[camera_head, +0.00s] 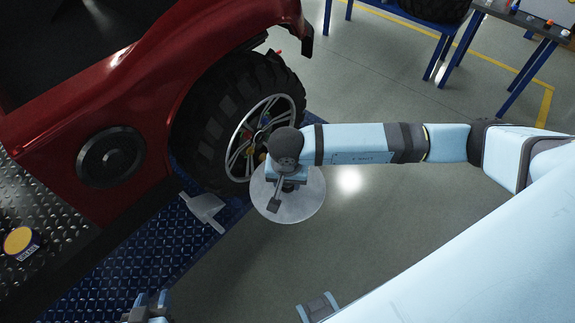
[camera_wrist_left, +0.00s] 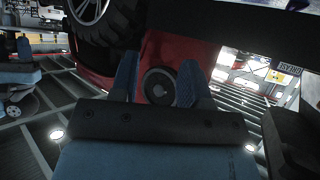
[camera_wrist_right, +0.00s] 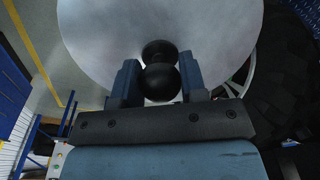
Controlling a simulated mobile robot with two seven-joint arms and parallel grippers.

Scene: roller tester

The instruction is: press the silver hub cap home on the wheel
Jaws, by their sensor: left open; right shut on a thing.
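The silver hub cap (camera_head: 305,203) is a round disc. In the right wrist view its broad face (camera_wrist_right: 100,40) fills the top, with a black knob (camera_wrist_right: 160,82) standing on it. My right gripper (camera_wrist_right: 160,88) is shut on that knob; its tip (camera_head: 283,188) partly covers the disc in the head view. The cap overlaps the lower edge of the black-tyred wheel (camera_head: 205,130) in the picture, below its silver spoked rim (camera_head: 234,152); contact cannot be told. My left gripper (camera_head: 150,304) is open and empty at the bottom left; its fingers show in the left wrist view (camera_wrist_left: 158,80).
The red vehicle (camera_head: 150,95) fills the upper left, with a round black cap (camera_head: 110,157) on its side. A blue tread plate (camera_head: 150,262) and a grey wedge (camera_head: 203,208) lie beside the wheel. Blue-legged tables (camera_head: 440,55) stand at the back. Floor right of the wheel is clear.

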